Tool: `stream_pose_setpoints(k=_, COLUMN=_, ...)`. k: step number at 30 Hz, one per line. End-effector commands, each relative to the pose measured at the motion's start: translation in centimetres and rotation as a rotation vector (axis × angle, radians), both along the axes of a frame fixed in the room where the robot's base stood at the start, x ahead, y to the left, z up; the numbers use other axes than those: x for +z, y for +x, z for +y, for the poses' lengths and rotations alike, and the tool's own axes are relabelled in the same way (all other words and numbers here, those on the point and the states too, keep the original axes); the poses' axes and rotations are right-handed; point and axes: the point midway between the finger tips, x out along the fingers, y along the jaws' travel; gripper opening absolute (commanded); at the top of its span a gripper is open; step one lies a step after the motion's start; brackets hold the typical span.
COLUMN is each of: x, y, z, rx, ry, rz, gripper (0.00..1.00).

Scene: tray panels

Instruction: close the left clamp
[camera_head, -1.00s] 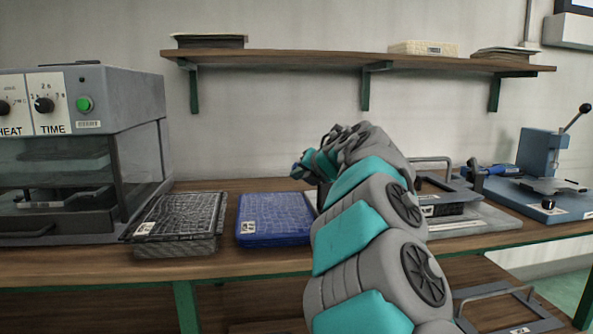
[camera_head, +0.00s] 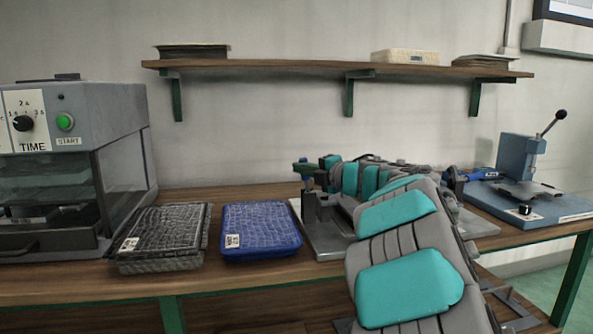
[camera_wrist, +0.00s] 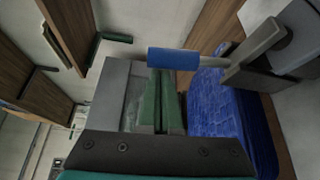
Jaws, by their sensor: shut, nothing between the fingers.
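The left clamp (camera_head: 312,208) is a dark grey block with a lever on the left end of a grey metal fixture (camera_head: 326,247). In the wrist view its grey lever (camera_wrist: 252,55) ends in a blue grip (camera_wrist: 173,60), and the lever looks raised. My gripper (camera_head: 303,165) is at the top of this lever in the head view. In the wrist view the green fingers of my gripper (camera_wrist: 160,78) are together and empty, right by the blue grip. I cannot tell whether they touch it. My arm hides much of the fixture.
A blue tray panel (camera_head: 260,228) and a black one (camera_head: 165,235) lie left of the fixture on the wooden bench. A grey heating machine (camera_head: 120,110) stands at far left. A blue lever press (camera_head: 520,165) stands right. A wall shelf (camera_head: 330,68) hangs above.

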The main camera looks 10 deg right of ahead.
Motion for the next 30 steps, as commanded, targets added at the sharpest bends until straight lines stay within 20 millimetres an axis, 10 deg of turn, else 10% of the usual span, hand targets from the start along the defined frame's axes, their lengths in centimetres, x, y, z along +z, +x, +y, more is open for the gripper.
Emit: stream_pose_setpoints(k=30, x=0.31, y=-0.6, z=-0.23, rx=0.003, ry=0.061, rz=0.004, gripper=0.0)
